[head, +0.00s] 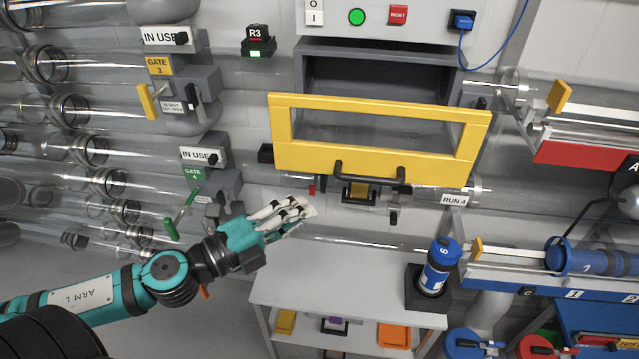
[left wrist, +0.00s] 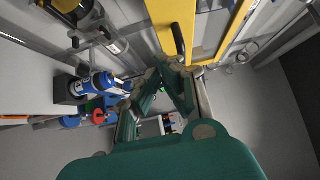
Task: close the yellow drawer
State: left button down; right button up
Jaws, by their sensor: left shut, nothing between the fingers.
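The yellow drawer (head: 378,153) hangs open in the head view, its front pulled out from a grey cabinet (head: 385,50). It has a yellow frame front and a dark handle (head: 370,172) along its lower edge. In the left wrist view, part of the yellow front (left wrist: 201,28) and the dark handle (left wrist: 178,40) show beyond the fingers. My left gripper (head: 302,208) is shut and empty, below and left of the drawer front, apart from the handle. In the left wrist view its fingers (left wrist: 172,85) come together. My right gripper is not in view.
A grey shelf table (head: 330,285) stands below, with a blue canister (head: 438,268) in a black holder. Clear tubes and gate levers (head: 183,212) fill the left side. A red-fronted unit (head: 580,156) and a blue rail (head: 520,280) are on the right.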

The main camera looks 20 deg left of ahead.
pick_arm(q)
jog(key=w+p, duration=0.3)
jog(key=w, duration=0.4)
jog(key=shift+d, duration=0.35)
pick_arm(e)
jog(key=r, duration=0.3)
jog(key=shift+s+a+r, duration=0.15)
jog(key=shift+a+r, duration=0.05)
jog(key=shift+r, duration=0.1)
